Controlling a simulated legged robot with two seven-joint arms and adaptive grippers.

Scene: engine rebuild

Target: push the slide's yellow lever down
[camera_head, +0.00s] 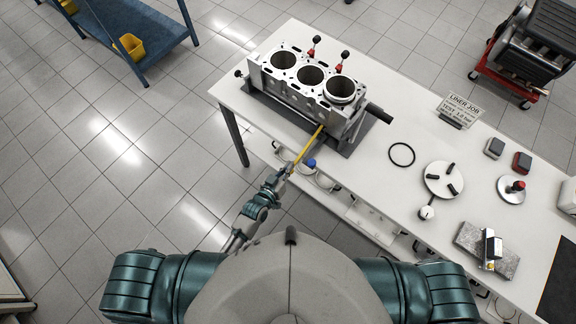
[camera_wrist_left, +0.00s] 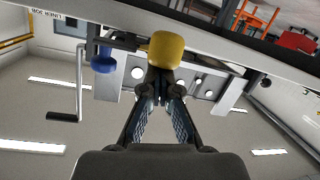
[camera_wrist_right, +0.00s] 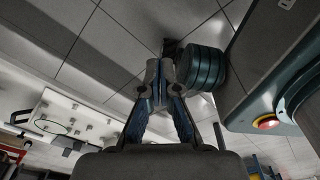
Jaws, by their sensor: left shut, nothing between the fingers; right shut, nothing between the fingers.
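The yellow lever (camera_head: 308,148) slants out from the front of the engine block toward my body, past the table edge. Its rounded yellow end (camera_wrist_left: 166,49) is large in the left wrist view, right at my left fingertips (camera_wrist_left: 160,82). I cannot tell whether they touch. My left gripper (camera_head: 287,170) is shut and empty at the lever's near end in the head view. Metal parts with round holes (camera_wrist_left: 200,82), perhaps of the slide, show behind the fingers. My right gripper (camera_wrist_right: 160,72) is shut and empty, away from the lever; the head view does not show it.
The engine block (camera_head: 300,90) stands on a dark plate on the white table (camera_head: 375,185). A blue knob (camera_head: 311,163) is close to the right of the lever; in the left wrist view the blue knob (camera_wrist_left: 104,62) is beside a crank handle (camera_wrist_left: 64,117).

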